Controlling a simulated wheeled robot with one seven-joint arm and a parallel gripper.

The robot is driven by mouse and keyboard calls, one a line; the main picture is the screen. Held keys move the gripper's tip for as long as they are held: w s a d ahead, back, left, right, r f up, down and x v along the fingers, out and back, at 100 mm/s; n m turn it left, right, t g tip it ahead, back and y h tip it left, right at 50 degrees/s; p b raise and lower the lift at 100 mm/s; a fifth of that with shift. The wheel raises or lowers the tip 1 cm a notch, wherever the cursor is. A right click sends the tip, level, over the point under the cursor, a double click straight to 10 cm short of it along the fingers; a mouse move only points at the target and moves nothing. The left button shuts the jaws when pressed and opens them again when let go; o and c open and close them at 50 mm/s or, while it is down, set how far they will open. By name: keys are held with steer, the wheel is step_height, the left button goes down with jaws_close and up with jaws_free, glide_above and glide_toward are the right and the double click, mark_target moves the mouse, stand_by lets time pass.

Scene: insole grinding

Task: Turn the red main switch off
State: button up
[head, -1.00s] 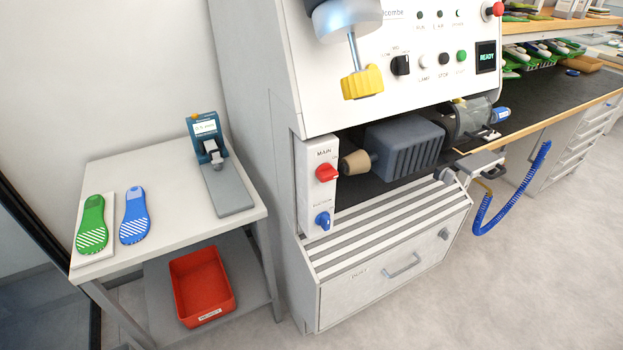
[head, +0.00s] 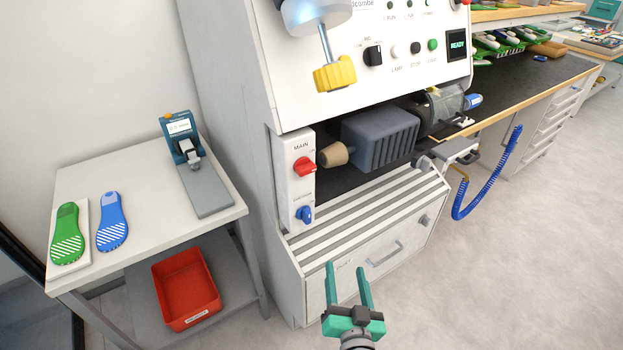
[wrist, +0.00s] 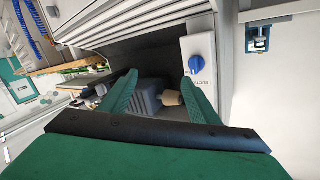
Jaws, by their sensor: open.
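The red main switch (head: 304,167) is a red knob on the white panel (head: 300,191) at the machine's left front, under the word MAIN. A blue knob (head: 304,213) sits below it; it also shows in the wrist view (wrist: 196,64). My gripper (head: 347,272) is open and empty, with two green fingers, in front of the machine's lower drawer, below and to the right of the switch. In the wrist view my gripper (wrist: 160,90) points into the grinding bay. The red switch does not show in the wrist view; my right finger may hide it.
A yellow knob (head: 335,74) hangs above. A side table (head: 140,220) with insoles and a gauge stands left. Open floor lies right.

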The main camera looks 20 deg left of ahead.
steer(key=w+a+r+n+y, duration=0.2)
steer(key=w+r+n+y, duration=0.25)
steer(key=r, duration=0.45)
steer(key=n+g+y, duration=0.4)
steer(key=n+g, duration=0.1)
steer(key=n, duration=0.1)
glide_toward(308, 172)
steer(key=x, duration=0.8)
steer(key=shift+w+f, duration=0.1)
steer(key=shift+w, duration=0.2)
steer(key=shift+w+a, duration=0.15)
steer(key=shift+a, duration=0.35)
steer(key=shift+d, duration=0.15)
steer(key=c, duration=1.1)
